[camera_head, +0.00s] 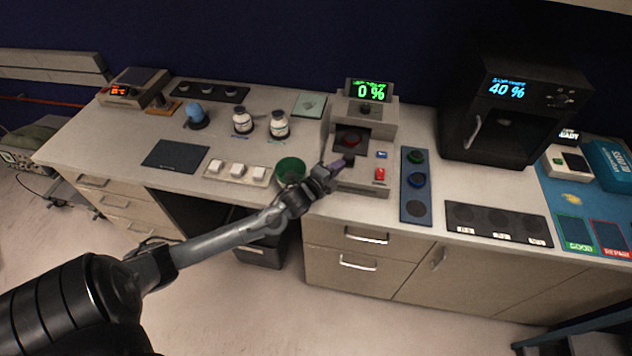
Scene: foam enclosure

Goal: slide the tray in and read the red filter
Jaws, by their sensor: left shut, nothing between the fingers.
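A grey reading instrument (375,115) stands on the bench with a green display (369,91) that shows 0 %. The red filter (349,138) lies on the instrument's dark tray (362,133), below the upper housing. My left gripper (342,165) is shut and empty at the front left of the tray. Its fingers hide part of the tray's front, and I cannot tell whether they touch it. A blue button (382,155) and a red switch (380,174) sit at the instrument's right front. My right gripper is out of view.
A blue filter rack (416,205) right of the instrument holds a green filter (416,156) and a blue filter (416,180). A green cup (291,168) stands close behind my left wrist. White bottles (278,125) stand further back. A black oven (510,110) is at right.

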